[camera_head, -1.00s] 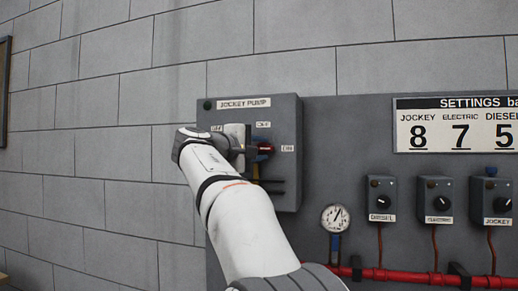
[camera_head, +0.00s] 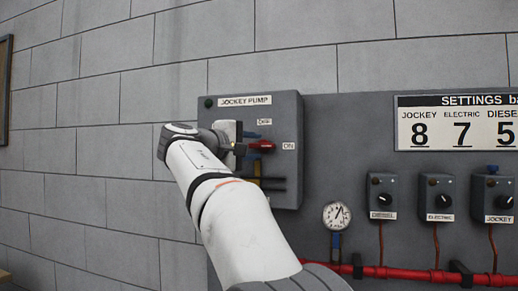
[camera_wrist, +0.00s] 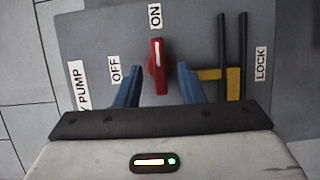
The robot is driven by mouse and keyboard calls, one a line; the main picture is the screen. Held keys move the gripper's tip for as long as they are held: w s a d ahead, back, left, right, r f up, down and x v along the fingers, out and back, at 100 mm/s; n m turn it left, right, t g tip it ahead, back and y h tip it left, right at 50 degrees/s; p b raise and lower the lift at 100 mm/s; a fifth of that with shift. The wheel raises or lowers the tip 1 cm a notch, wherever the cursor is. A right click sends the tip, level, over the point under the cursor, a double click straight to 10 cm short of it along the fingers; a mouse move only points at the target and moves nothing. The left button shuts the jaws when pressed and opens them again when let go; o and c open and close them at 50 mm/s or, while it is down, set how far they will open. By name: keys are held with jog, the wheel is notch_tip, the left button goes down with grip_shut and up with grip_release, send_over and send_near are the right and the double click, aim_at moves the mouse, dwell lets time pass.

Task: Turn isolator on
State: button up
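The isolator is a red rotary handle (camera_head: 262,145) on the grey JOCKEY PUMP box (camera_head: 288,180). In the head view it points right, towards the ON label (camera_head: 288,146); the OFF label (camera_head: 264,122) is above it. In the wrist view the red handle (camera_wrist: 157,67) points up at the ON label (camera_wrist: 155,17), with the OFF label (camera_wrist: 116,70) to its left. My gripper (camera_wrist: 160,70) has its two blue fingers spread, one on each side of the handle's lower end, with visible gaps. In the head view my gripper partly covers the box's left side.
A LOCK label (camera_wrist: 261,65) and two dark bars (camera_wrist: 232,60) with yellow parts lie right of the handle in the wrist view. A gauge (camera_head: 336,215), several dark-knobbed switch boxes (camera_head: 437,198) and a red pipe (camera_head: 400,272) are to the right.

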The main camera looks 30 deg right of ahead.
jog(key=v, duration=0.4)
jog(key=shift+s+a, duration=0.15)
jog(key=shift+a, duration=0.15)
jog(key=s+a+f+g+y+p, duration=0.15)
jog(key=s+f+y, duration=0.25)
jog(key=f, duration=0.6)
jog(key=s+a+f+y+p, duration=0.2)
jog(key=s+f+y, duration=0.2)
jog(key=f, duration=0.5)
jog(key=s+a+f+g+y+p, duration=0.1)
jog(key=s+a+f+y+p, duration=0.2)
jog(key=f, duration=0.7)
jog(key=s+a+f+m+g+y+p, duration=0.1)
jog(key=s+a+f+m+y, duration=0.3)
jog(key=s+f, duration=0.8)
jog(key=shift+s+a+f+g+y+p, duration=0.2)
jog(key=shift+s+a+g+y+p, duration=0.15)
jog(key=shift+s+a+y, duration=0.5)
